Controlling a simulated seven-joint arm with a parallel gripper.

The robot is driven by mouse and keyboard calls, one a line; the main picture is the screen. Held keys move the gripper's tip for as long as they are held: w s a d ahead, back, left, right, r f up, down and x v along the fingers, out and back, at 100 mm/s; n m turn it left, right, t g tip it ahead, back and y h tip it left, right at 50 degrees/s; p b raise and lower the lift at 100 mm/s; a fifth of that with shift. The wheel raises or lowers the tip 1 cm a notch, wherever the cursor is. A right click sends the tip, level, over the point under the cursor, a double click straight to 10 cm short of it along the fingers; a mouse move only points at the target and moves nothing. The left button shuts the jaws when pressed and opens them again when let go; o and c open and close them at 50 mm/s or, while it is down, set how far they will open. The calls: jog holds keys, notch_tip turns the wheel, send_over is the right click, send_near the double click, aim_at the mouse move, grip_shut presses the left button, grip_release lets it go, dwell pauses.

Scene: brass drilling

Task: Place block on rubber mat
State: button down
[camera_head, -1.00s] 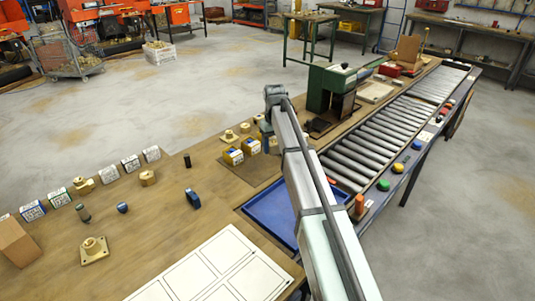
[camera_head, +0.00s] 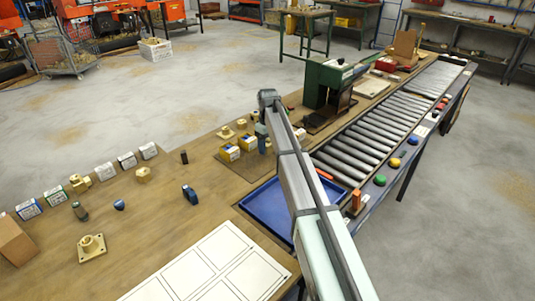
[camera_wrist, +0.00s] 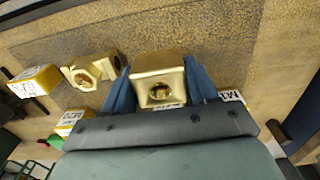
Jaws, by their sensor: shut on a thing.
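My gripper (camera_wrist: 160,88) has blue fingers, shut on a brass block (camera_wrist: 158,66) with a round hole in its face, in the wrist view. In the head view my gripper (camera_head: 263,138) is low over the bench beside the yellow-and-white boxes, and the arm partly hides the block. The rubber mat (camera_head: 233,171) is a dark brown patch on the bench under and in front of those boxes. A dark speckled surface, seemingly the mat (camera_wrist: 215,32), shows behind the block in the wrist view. I cannot tell whether the block touches it.
Yellow-and-white boxes (camera_head: 229,153) stand just left of my gripper. Another brass part (camera_wrist: 91,70) lies left of the held block. A blue tray (camera_head: 262,212) is in front, a green machine (camera_head: 325,85) behind, and a roller conveyor (camera_head: 375,130) to the right.

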aim_at(268, 160)
jog(key=shift+f, duration=2.2)
jog(key=shift+f, duration=0.15)
jog(key=shift+c, duration=1.6)
grip_release()
notch_tip(268, 160, up, 12)
jog(key=shift+r, duration=0.2)
jog(key=shift+o, duration=0.5)
